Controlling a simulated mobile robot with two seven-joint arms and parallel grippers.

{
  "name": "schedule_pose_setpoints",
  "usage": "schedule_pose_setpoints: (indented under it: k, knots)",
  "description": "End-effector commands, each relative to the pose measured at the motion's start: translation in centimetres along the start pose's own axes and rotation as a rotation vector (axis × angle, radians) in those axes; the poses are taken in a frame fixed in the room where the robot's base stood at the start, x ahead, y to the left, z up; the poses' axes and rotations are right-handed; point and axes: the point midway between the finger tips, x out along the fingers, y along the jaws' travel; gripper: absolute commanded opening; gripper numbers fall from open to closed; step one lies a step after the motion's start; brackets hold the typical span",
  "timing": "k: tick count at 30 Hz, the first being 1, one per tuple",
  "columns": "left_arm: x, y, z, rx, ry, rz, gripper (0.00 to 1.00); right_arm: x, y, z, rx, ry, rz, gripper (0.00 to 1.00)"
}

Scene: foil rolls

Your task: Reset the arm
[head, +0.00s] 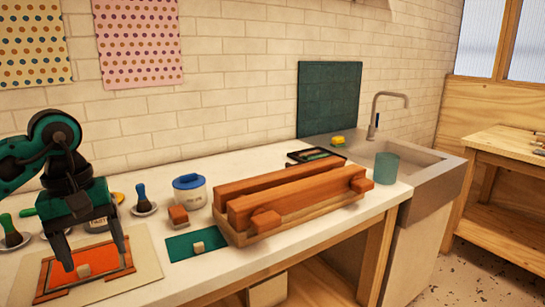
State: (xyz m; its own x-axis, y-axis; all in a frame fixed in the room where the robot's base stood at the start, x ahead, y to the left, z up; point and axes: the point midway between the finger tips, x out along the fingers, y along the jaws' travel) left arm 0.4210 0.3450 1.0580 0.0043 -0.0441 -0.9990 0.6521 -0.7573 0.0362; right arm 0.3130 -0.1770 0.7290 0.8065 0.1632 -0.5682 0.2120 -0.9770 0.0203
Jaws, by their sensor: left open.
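My left arm comes in from the left, and its gripper (96,252) points down over an orange sheet (100,258) with a dark frame on a beige mat (142,277). The two fingers are apart, with nothing seen held between them. A small pale block (84,270) lies on the orange sheet near the fingers. I cannot tell whether the fingertips touch the sheet. My right gripper is not in view.
A wooden press with long reddish beams (290,192) fills the middle of the counter. Beside it lie a green sheet (180,247) and a white tub with a blue lid (189,190). A sink (410,160) and a teal cup (386,168) are at right.

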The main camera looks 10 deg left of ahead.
Motion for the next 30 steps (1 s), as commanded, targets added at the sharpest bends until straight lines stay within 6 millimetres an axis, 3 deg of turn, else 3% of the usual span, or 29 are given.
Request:
schedule_pose_setpoints:
  k: [1, 7, 12, 15, 17, 20, 23, 25, 26, 29, 30]
  knots:
    - [2.0, 2.1, 1.8, -0.003, -0.079, 0.056, 0.75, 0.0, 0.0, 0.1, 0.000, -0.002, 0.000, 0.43]
    - [6.1, 9.1, 8.9, -0.142, -0.431, 0.294, 0.75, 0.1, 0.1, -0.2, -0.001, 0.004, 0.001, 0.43]
    - [6.7, 14.9, 16.3, -0.437, -0.926, 0.464, 0.75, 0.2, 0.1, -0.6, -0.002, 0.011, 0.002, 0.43]
    - [5.7, 17.5, 18.9, -0.698, -1.279, 0.505, 0.75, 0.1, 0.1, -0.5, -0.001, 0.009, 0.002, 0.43]
    - [5.0, 18.7, 19.5, -0.875, -1.496, 0.499, 0.75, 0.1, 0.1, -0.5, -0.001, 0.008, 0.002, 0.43]
    - [4.7, 19.9, 18.8, -1.201, -1.861, 0.440, 0.75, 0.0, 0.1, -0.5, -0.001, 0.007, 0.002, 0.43]
    - [6.1, 20.0, 16.6, -1.556, -2.217, 0.314, 0.75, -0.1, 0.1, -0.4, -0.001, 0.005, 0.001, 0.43]
    - [8.3, 19.3, 14.7, -1.818, -2.458, 0.183, 0.75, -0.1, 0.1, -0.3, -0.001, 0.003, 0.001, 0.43]
    - [9.7, 18.8, 14.0, 1.853, 2.452, -0.113, 0.75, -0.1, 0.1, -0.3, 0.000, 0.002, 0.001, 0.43]
    - [15.3, 16.3, 12.3, 1.624, 2.009, 0.111, 0.75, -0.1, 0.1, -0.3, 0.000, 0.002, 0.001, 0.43]
    - [18.0, 14.9, 12.2, 1.522, 1.834, 0.179, 0.75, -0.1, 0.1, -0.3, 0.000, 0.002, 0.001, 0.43]
